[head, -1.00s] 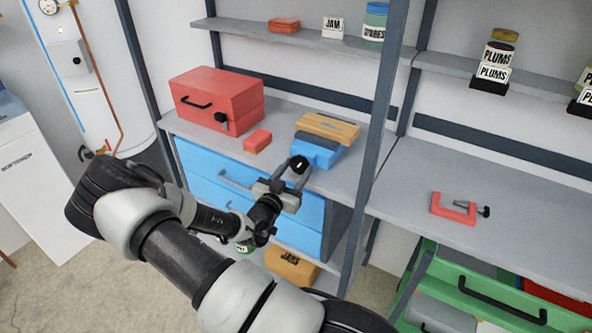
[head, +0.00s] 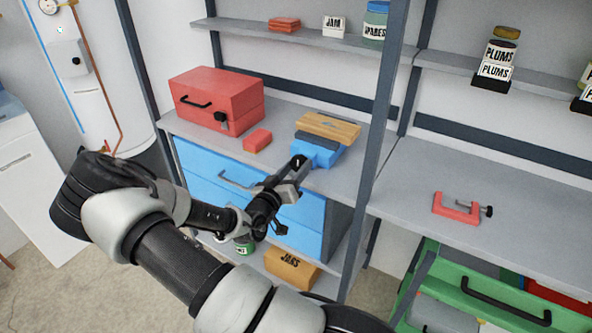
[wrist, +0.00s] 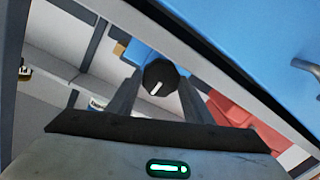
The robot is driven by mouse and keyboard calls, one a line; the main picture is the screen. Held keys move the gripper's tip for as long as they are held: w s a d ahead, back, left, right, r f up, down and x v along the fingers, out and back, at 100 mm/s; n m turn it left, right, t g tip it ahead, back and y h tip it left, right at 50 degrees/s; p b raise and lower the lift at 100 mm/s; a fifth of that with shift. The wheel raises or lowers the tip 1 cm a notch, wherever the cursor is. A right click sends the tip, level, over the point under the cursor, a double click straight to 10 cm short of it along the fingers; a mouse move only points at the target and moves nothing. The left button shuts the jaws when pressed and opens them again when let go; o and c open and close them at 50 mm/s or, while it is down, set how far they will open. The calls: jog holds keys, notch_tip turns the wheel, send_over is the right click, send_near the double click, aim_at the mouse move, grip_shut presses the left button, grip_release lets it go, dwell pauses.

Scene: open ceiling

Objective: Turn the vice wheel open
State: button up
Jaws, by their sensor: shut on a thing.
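The blue vice (head: 322,156) stands at the front edge of the grey bench, with a dark jaw on top and a wooden block (head: 340,130) behind it. Its round black wheel (head: 298,161) faces outward, partly covered by my gripper in the head view. In the wrist view the wheel (wrist: 160,77) shows a white mark on its face. My gripper (head: 297,168) is shut on the wheel. In the wrist view its two fingers (wrist: 160,90) lie on either side of the wheel.
A red toolbox (head: 215,98) and a small red block (head: 257,140) sit left of the vice. Blue drawers (head: 205,177) with a handle lie below it. A grey upright post (head: 378,130) stands to the right. A red clamp (head: 456,208) lies on the right bench.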

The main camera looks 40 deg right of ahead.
jog(key=shift+n, duration=0.3)
jog(key=o, duration=1)
jog(key=shift+o, duration=0.2)
jog(key=shift+a, duration=0.15)
jog(key=v, duration=1.7)
jog(key=shift+a+r, duration=0.1)
